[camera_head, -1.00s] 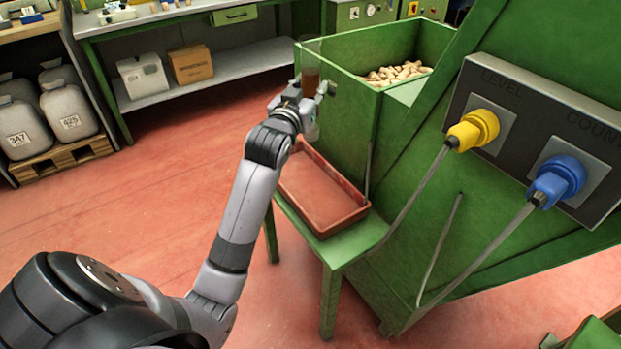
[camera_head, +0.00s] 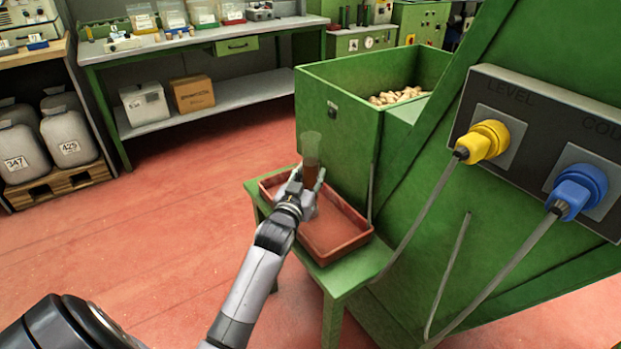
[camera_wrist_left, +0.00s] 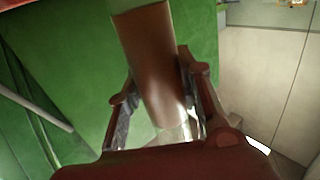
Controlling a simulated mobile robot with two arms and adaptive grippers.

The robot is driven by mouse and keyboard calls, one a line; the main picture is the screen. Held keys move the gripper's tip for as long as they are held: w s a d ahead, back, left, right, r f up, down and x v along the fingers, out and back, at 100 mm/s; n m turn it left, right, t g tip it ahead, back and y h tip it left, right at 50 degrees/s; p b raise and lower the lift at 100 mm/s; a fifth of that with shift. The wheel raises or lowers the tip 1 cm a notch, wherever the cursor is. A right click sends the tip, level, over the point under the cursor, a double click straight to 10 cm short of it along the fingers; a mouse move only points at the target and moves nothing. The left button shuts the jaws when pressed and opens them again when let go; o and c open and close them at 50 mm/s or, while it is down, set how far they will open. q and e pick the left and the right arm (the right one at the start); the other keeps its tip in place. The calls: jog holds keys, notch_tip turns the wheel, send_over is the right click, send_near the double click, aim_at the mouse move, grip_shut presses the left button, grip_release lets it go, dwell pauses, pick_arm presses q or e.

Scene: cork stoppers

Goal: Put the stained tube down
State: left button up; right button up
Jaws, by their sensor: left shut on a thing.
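The stained tube (camera_head: 311,150) is clear at the top with brown inside lower down. It looks upright in the head view. My left gripper (camera_head: 307,181) is shut on it, over the far left part of the red tray (camera_head: 336,248). I cannot tell whether the tube's bottom touches the tray, as the gripper hides it. In the left wrist view the brown tube (camera_wrist_left: 155,65) stands between the two fingers (camera_wrist_left: 158,110). The tray lies on a small green stand (camera_head: 345,275) and shows nothing else in it. My right gripper is out of view.
A green machine with a hopper of corks (camera_head: 398,96) rises right behind the tray. Yellow (camera_head: 483,142) and blue (camera_head: 578,190) plugs with cables are on its panel. A green workbench (camera_head: 200,38) stands at the back. The red floor left of the stand is clear.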

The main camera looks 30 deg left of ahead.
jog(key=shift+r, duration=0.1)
pick_arm(q)
jog(key=o, duration=1.1)
jog(key=shift+f, duration=0.1)
jog(key=shift+o, duration=0.2)
jog(key=shift+s, duration=0.2)
jog(key=p+v, duration=0.1)
jog(key=v, duration=1)
jog(key=shift+s+p, duration=0.3)
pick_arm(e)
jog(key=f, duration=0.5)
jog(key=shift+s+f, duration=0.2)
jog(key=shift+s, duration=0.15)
pick_arm(q)
jog(key=shift+d, duration=0.15)
